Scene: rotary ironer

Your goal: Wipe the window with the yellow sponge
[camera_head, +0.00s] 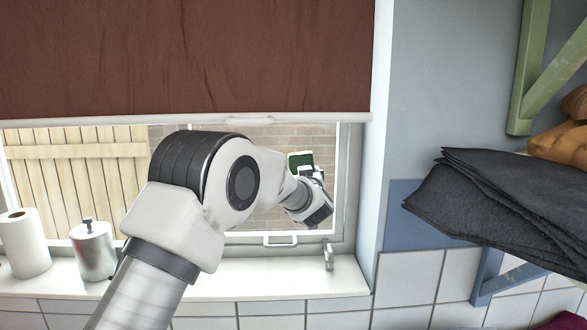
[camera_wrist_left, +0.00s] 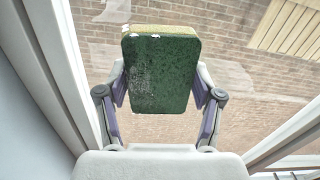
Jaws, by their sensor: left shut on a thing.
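The sponge (camera_wrist_left: 160,75) is in my left gripper (camera_wrist_left: 160,95), with a finger on each side of it. Its dark green scouring face fills most of the left wrist view's middle, with white flecks on it and a thin yellow edge along the top. In the head view the sponge (camera_head: 301,160) shows small and green above my left gripper (camera_head: 312,180). The window (camera_head: 270,143) is behind it, with a brick wall and wooden fence outside. The sponge is in front of the right part of the pane; I cannot tell whether it touches the glass. My right gripper is not in view.
A brown blind (camera_head: 180,60) covers the window's upper part. A paper roll (camera_head: 23,243) and a metal canister (camera_head: 93,250) stand on the white sill (camera_head: 270,277) at left. Dark folded cloths (camera_head: 500,205) jut in at right. A window handle (camera_head: 328,254) sticks up at the lower right.

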